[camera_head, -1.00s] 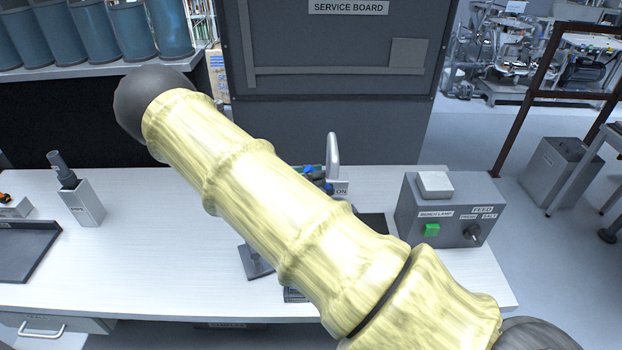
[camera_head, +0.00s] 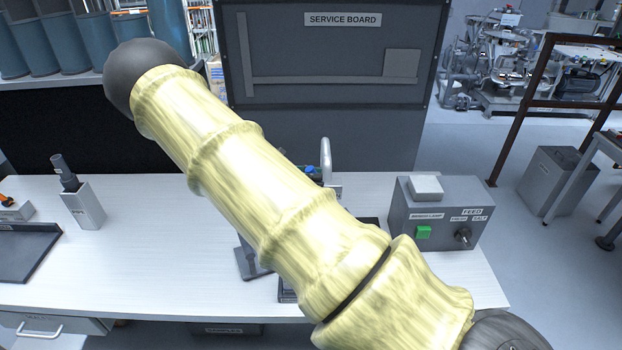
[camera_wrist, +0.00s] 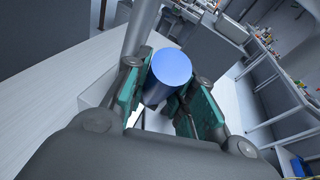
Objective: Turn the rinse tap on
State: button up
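The rinse tap's grey curved spout (camera_head: 326,158) stands upright at the back of the bench in the head view, and rises at the left in the wrist view (camera_wrist: 140,28). The tap's blue round handle (camera_wrist: 171,68) lies between the two green-padded fingers of my gripper (camera_wrist: 165,95). The pads are close on both sides of the handle; whether both press on it is unclear. In the head view my arm covers most of the tap and gripper; only small blue and green bits show beside the spout.
A grey control box (camera_head: 437,215) with a green button stands right of the tap. A grey holder (camera_head: 84,207) and a dark tray (camera_head: 25,252) are at the left. The dark service board (camera_head: 335,75) rises behind the bench. The bench's left middle is clear.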

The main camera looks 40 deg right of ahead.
jog(key=o, duration=0.4)
jog(key=v, duration=1.2)
jog(key=shift+d+r, duration=0.1)
